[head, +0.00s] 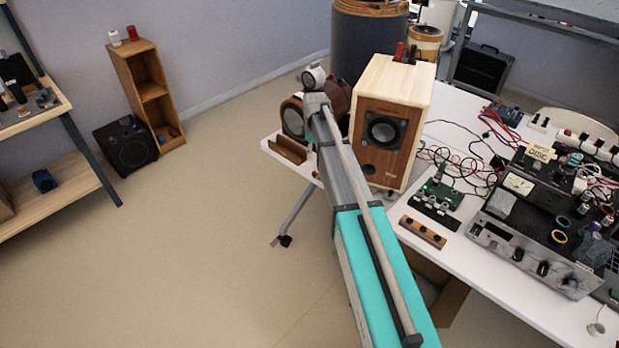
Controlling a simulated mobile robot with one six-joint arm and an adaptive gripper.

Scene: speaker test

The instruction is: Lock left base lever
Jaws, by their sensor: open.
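No base lever can be made out in the head view. A light wooden speaker (414,97) with a dark brown front stands upright on the white table (492,270). Its front shows a round black driver. Small red and black parts (402,53) sit at its top; I cannot tell what they are. My arm reaches from the bottom up to the left of the speaker and covers part of the table. My gripper's fingers do not show.
A brown rounded object (293,118) and a brown holder (287,149) are at the table's left end. Circuit boards (440,195), loose cables and an amplifier (535,255) crowd the right. A dark drum (367,50) stands behind.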

